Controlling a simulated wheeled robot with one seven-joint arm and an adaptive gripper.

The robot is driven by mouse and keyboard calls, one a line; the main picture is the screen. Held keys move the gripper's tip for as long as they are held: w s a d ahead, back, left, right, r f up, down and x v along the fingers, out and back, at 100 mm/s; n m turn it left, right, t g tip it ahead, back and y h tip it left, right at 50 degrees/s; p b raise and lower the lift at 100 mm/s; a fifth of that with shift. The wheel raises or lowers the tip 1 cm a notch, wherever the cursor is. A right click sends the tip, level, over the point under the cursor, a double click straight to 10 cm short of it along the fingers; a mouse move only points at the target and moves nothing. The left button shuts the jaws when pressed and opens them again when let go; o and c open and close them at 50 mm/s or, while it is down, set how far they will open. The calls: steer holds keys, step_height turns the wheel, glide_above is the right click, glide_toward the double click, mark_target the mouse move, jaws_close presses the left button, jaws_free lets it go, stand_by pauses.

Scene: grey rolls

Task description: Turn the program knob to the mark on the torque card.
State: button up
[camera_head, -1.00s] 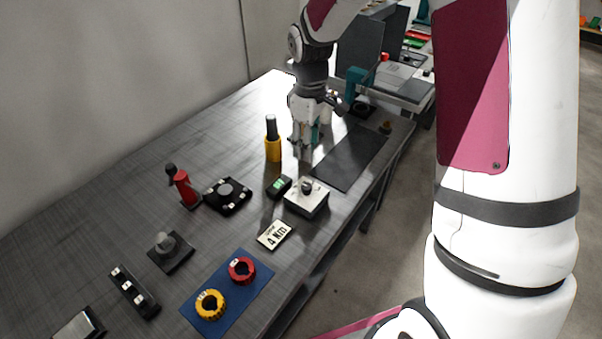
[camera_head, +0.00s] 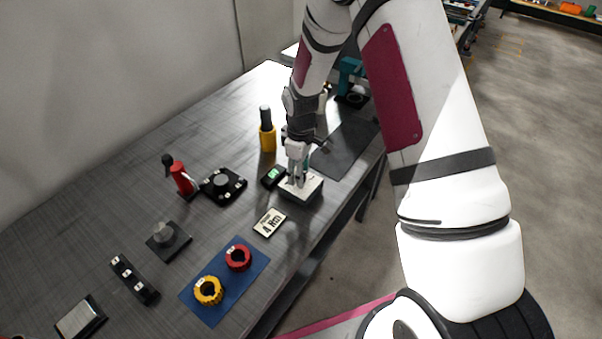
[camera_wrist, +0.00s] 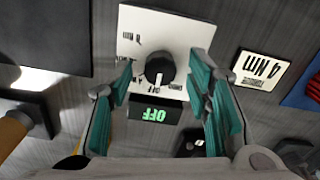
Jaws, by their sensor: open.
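The program knob (camera_wrist: 159,69) is a round dark knob on a white-topped box (camera_head: 313,190). In the wrist view its pale pointer line points down the picture, toward a small label on the plate (camera_wrist: 190,35). Other labels round it are too small to read surely. My gripper (camera_head: 298,183) is open above the box. In the wrist view its teal-padded fingers (camera_wrist: 163,82) stand on either side of the knob, with gaps showing. The torque card (camera_head: 269,222) lies flat beside the box and reads "4 Nm"; it also shows in the wrist view (camera_wrist: 262,70).
A small black display (camera_head: 273,176) beside the box glows green and reads "OFF" in the wrist view (camera_wrist: 152,114). A yellow-and-black tool (camera_head: 267,138) stands behind it. A blue mat (camera_head: 213,313) with red and yellow rings lies nearer. A dark mat (camera_head: 345,147) lies beyond the box.

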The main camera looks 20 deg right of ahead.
steer(key=shift+f, duration=0.55)
jaws_close()
steer(key=shift+m, duration=0.4)
steer(key=m, duration=0.3)
steer(key=shift+m+b, duration=0.3)
steer(key=shift+b, duration=0.1)
steer(key=shift+m, duration=1.6)
steer(key=shift+b, duration=0.3)
